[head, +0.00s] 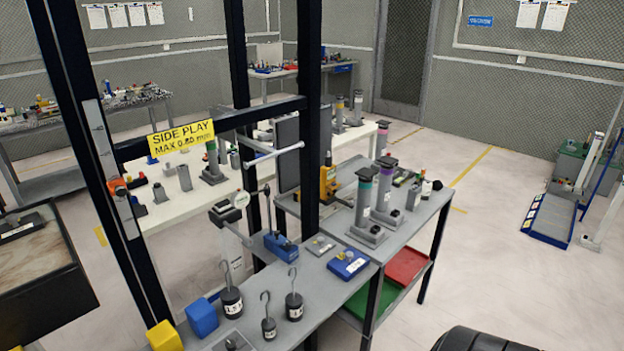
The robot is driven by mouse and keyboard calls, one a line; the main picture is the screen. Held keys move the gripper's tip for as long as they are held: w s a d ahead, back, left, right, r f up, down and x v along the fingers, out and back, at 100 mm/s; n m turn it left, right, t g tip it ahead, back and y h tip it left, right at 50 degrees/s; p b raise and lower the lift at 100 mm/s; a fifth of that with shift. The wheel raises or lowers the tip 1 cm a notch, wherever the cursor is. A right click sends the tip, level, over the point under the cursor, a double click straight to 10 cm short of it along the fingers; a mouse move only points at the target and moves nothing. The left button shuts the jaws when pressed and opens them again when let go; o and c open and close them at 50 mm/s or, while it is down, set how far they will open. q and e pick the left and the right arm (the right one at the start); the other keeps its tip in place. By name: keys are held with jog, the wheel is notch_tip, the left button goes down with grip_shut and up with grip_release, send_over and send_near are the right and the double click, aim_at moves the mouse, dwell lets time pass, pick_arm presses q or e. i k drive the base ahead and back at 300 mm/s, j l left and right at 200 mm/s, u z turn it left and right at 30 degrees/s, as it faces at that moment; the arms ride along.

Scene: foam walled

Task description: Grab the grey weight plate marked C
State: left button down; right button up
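I cannot make out a grey weight plate marked C in the head view. Three dark hooked weights with white labels stand on the near grey bench (345,292): a larger left one (231,302), a small middle one (269,328) and a right one (294,306). Their labels are too small to read surely. A small dark piece (232,344) is cut off at the bottom edge, and I cannot tell what it is. Neither of my grippers is in view.
A black frame with a yellow "SIDE PLAY" sign (181,139) stands in front of the benches. Blue (202,317) and yellow (164,337) blocks sit at the near bench's left edge. Grey column stands (364,207) stand farther back. The floor (500,250) at right is largely clear.

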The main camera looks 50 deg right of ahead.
aim_at(318, 247)
jog(key=k+z, duration=0.1)
jog(key=z, duration=1.45)
